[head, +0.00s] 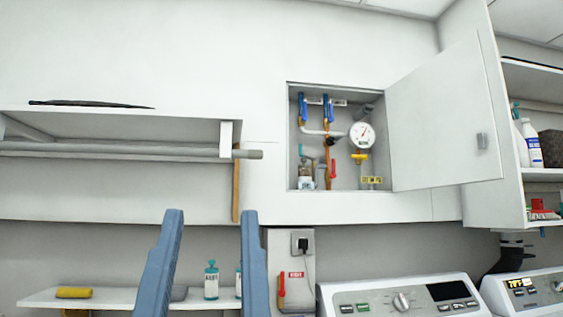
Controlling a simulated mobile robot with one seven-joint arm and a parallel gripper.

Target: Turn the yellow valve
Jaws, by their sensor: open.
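The yellow valve (359,157) is a small handle inside an open wall cabinet (292,150), just below a round white gauge (362,135). My gripper (211,214) shows as two long blue fingers at the lower left of the head view. The fingers are spread wide apart with nothing between them. The gripper is to the left of the cabinet and lower than the valve, apart from both.
The cabinet door (445,115) is swung open to the right. Blue handles (328,108) and a red handle (333,169) sit near the valve. A shelf with a rod (150,151) is at left. Washing machines (400,297) stand below right.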

